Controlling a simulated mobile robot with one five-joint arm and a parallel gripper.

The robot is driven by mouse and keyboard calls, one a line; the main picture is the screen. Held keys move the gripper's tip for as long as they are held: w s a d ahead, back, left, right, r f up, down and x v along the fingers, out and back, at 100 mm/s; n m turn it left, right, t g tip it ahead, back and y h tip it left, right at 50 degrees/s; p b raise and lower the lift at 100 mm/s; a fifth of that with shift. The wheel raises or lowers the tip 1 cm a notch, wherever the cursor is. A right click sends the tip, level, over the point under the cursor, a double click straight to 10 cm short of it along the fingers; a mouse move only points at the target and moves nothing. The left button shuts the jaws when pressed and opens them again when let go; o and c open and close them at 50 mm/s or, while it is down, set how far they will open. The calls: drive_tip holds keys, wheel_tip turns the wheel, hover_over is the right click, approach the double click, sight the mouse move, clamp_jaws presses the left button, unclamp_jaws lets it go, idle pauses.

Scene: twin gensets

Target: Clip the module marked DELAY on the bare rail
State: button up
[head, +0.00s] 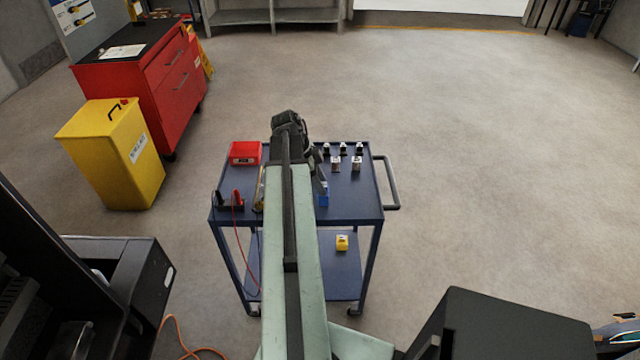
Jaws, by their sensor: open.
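Several small white-and-black pieces that look like modules stand on the blue cart's top, right of my arm. They form a back row, with one at its middle (343,149), and a front pair, with one at its right (357,164). Their markings are too small to read, so I cannot tell which says DELAY. I cannot make out a bare rail. My arm reaches over the cart and hides part of its top. My gripper (320,182) is partly hidden beside the arm, left of the front pair. It is open, and I see nothing held in it.
The blue cart (355,205) carries a red bin (244,153), a dark meter-like item with a red lead (229,200) and a small blue item (323,196). A yellow item (342,242) sits on its lower shelf. A yellow bin (115,155) and red cabinet (160,85) stand left.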

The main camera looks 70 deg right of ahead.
sight(326, 184)
clamp_jaws()
drive_tip(key=shift+r, duration=0.1)
drive_tip(key=shift+w+r+p, duration=0.1)
drive_tip(key=shift+r+p, duration=1.3)
drive_tip(key=shift+p, duration=0.1)
drive_tip(key=shift+r, duration=0.1)
wheel_tip(326, 184, up, 5)
drive_tip(key=p, duration=0.5)
